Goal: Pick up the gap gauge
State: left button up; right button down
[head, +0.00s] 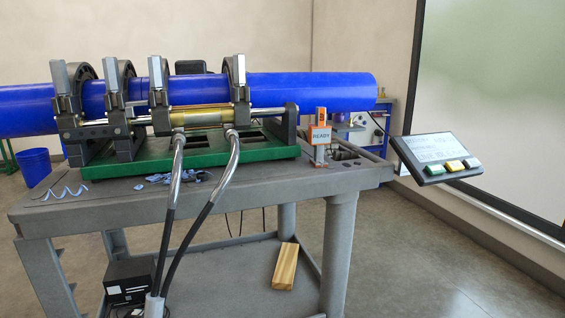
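I cannot pick out a gap gauge with certainty in the head view. A small upright grey device with an orange sign reading READY (319,134) stands on the cart top, right of the clamp machine. I cannot tell whether it is the gauge or a holder or sign for it. Neither of my grippers is in view.
Blue pipes (310,92) lie in the black clamps on a green base (195,158). Two hoses (225,172) hang over the front edge of the grey cart (240,184). Blue shavings (178,177) lie there. A control panel (440,155) juts out right. A wooden block (285,267) lies on the lower shelf.

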aim_at(320, 134)
jog(key=u, duration=2.15)
jog(key=z, duration=2.45)
jog(key=i+j, duration=0.35)
jog(key=j, duration=0.15)
jog(key=i+j+z, duration=0.1)
jog(key=z, duration=1.2)
